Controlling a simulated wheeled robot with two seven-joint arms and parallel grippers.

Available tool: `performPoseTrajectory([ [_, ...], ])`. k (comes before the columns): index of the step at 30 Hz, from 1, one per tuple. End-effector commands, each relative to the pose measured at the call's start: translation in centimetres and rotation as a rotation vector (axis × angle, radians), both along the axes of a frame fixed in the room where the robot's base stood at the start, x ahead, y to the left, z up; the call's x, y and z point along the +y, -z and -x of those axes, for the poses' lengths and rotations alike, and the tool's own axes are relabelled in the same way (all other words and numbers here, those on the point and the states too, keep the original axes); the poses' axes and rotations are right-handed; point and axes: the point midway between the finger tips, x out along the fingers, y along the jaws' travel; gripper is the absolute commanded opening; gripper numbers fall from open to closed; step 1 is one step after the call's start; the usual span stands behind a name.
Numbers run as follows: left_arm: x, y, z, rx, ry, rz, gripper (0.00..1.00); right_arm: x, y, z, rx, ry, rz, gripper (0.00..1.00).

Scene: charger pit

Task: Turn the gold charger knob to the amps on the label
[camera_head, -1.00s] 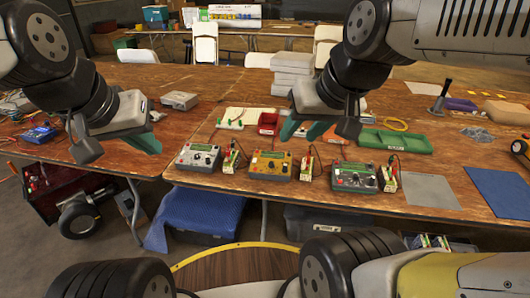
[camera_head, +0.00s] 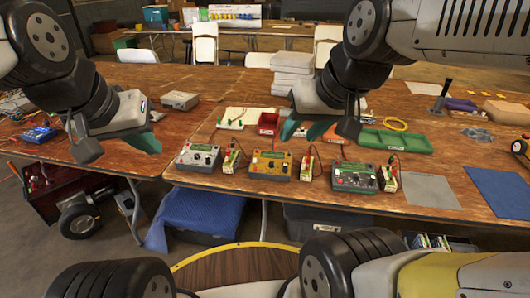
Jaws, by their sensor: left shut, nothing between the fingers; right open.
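The gold charger (camera_head: 270,165) stands on the wooden table between a silver-grey charger (camera_head: 199,157) and a dark green charger (camera_head: 354,177). Its knob is dark and small, and its setting is unreadable. A small battery with a pale label (camera_head: 309,164) stands just right of the gold charger; its print is too small to read. My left gripper (camera_head: 150,143) has teal fingers, shut and empty, above the table left of the silver-grey charger. My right gripper (camera_head: 304,130) has teal fingers, open and empty, above and behind the gold charger, apart from it.
Similar batteries stand beside the silver-grey charger (camera_head: 231,156) and the green charger (camera_head: 390,179). Behind are a red bin (camera_head: 268,121), a green tray (camera_head: 396,140) and stacked pale boxes (camera_head: 291,73). A grey mat (camera_head: 430,190) and blue mat (camera_head: 499,191) lie right.

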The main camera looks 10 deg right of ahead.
Motion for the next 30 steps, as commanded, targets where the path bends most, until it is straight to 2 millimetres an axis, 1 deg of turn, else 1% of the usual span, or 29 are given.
performPoseTrajectory([
  [5,0.0,0.0,0.0,0.000,0.000,0.000,0.00,0.0,0.0,-0.2,0.001,-0.004,0.002,0.41],
  [8,0.0,0.0,0.0,0.000,0.000,0.000,0.00,-0.1,-0.1,-1.4,0.010,-0.030,0.022,0.41],
  [11,0.0,0.0,0.0,0.000,0.000,0.000,0.00,-0.3,-0.1,-4.0,0.027,-0.089,0.065,0.41],
  [14,0.0,0.0,0.0,0.000,0.000,0.000,0.00,-0.5,0.4,-7.8,0.050,-0.177,0.129,0.41],
  [15,0.0,0.0,0.0,0.000,0.000,0.000,0.00,-0.6,0.8,-9.5,0.058,-0.215,0.155,0.41],
  [17,0.0,0.0,0.0,0.000,0.000,0.000,0.00,-0.7,1.6,-11.9,0.071,-0.272,0.196,0.41],
  [18,0.0,0.0,0.0,0.000,0.000,0.000,0.00,-0.8,2.2,-13.5,0.081,-0.311,0.223,0.41],
  [20,0.0,0.0,0.0,0.000,0.000,0.000,0.00,-0.8,3.4,-16.0,0.095,-0.371,0.261,0.41],
  [21,0.0,0.0,0.0,0.000,0.000,0.000,0.00,-0.9,4.3,-17.5,0.104,-0.412,0.289,0.41],
  [23,0.0,0.0,0.0,0.000,0.000,0.000,0.00,-0.9,5.9,-19.9,0.118,-0.474,0.327,0.41],
  [24,0.0,0.0,0.0,0.000,0.000,0.000,0.00,-0.9,7.2,-21.4,0.128,-0.516,0.354,0.41],
  [26,0.0,0.0,0.0,0.000,0.000,0.000,0.00,-0.9,9.2,-23.6,0.144,-0.581,0.393,0.41],
  [27,0.0,0.0,0.0,0.000,0.000,0.000,0.00,-0.8,10.6,-25.0,0.155,-0.624,0.417,0.41],
  [29,0.0,0.0,0.0,0.000,0.000,0.000,0.00,-0.8,13.0,-27.0,0.171,-0.692,0.456,0.41],
  [30,0.0,0.0,0.0,0.000,0.000,0.000,0.00,-0.8,14.7,-28.2,0.182,-0.737,0.480,0.41],
])
